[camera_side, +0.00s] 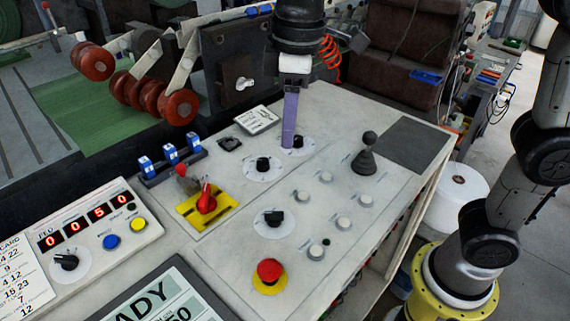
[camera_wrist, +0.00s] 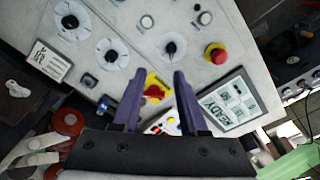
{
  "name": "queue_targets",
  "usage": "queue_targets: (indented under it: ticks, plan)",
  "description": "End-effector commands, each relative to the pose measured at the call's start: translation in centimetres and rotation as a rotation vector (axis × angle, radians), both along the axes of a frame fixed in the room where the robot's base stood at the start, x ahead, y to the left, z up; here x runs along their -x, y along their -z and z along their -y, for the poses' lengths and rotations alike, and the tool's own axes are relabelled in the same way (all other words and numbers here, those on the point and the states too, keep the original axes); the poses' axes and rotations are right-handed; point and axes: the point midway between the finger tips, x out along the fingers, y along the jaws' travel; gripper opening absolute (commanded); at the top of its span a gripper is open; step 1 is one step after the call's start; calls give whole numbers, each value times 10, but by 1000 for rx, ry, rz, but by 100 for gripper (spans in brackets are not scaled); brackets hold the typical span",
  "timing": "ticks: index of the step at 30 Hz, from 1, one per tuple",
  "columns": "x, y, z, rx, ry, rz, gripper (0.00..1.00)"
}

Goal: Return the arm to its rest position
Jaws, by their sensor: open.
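My gripper (camera_side: 289,145) points down over the pale control console (camera_side: 345,122), near its back dials in the side view. Only one purple finger shows clearly there, and its tip overlaps the edge of a dial; I cannot tell its exact height. In the wrist view my gripper (camera_wrist: 155,76) has its two purple fingers apart with nothing held between them. A red switch handle (camera_wrist: 154,93) on a yellow plate shows beyond and between the fingers. My arm's base stands at the right of the side view.
The console carries a red stop button (camera_side: 269,270), a black lever (camera_side: 367,155), a red-handled switch (camera_side: 205,201), several knobs, and a READY screen (camera_side: 165,295). A display box (camera_side: 100,228) reads 0050. Rollers (camera_side: 150,95) stand back left. A dark pad (camera_side: 403,140) lies bare.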

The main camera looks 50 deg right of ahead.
Motion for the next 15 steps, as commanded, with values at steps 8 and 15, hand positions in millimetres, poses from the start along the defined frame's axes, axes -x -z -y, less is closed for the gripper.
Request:
queue_targets:
  ticks: [8, 15]
  plan:
    - [74, -17, 96, -64, 282, 172, 42]
    - [140, 25, 139, -115, 543, 325, 42]
